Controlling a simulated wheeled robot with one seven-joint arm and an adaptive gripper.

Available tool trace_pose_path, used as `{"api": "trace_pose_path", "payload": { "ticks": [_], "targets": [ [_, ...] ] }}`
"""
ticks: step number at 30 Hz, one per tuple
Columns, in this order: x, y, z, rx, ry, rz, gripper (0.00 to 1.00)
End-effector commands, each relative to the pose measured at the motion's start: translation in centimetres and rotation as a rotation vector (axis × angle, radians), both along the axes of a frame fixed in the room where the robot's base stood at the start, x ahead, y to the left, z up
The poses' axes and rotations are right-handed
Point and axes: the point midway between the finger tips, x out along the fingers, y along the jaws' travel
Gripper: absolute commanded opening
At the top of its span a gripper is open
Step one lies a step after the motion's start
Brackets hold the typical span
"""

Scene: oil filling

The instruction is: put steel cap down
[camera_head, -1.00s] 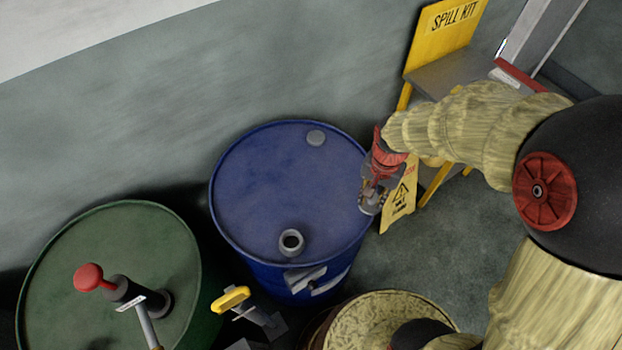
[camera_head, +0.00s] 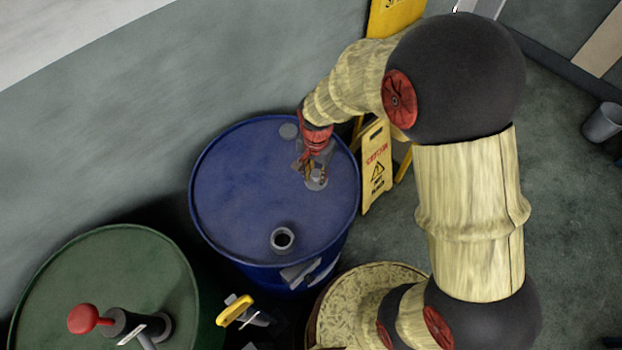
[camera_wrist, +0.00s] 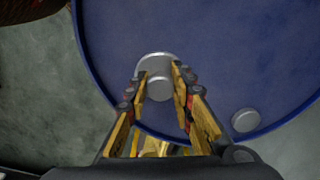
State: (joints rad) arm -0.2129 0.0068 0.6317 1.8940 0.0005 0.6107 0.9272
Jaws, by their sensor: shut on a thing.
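The steel cap (camera_head: 316,181) is a grey disc with a short round knob. My gripper (camera_head: 314,168) is shut on it, over the far right part of the blue drum's top. In the wrist view the cap (camera_wrist: 157,62) shows between the two fingertips (camera_wrist: 161,75). I cannot tell whether it touches the drum top or is just above it. The blue drum (camera_head: 245,190) has an open round neck (camera_head: 283,239) near its front edge, away from the cap.
A flat grey plug (camera_head: 289,131) sits on the drum's far edge, also seen in the wrist view (camera_wrist: 245,120). A green drum (camera_head: 110,265) with a red-knobbed pump (camera_head: 83,319) stands left. A yellow floor sign (camera_head: 377,168) stands right. The drum's left top is clear.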

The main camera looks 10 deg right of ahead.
Motion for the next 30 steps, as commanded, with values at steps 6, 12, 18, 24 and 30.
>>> {"api": "trace_pose_path", "payload": {
  "ticks": [6, 12, 18, 24, 30],
  "targets": [
    [1.4, 0.7, -1.8, 0.001, -0.002, 0.001, 0.00],
    [1.9, 1.0, -3.3, 0.000, 0.001, 0.000, 0.00],
    [1.9, 1.0, -5.5, 0.001, -0.002, 0.000, 0.00],
    [1.9, 1.0, -5.4, 0.000, -0.003, 0.000, 0.00],
    [1.9, 1.0, -5.8, 0.001, -0.002, 0.000, 0.25]
  ]
}}
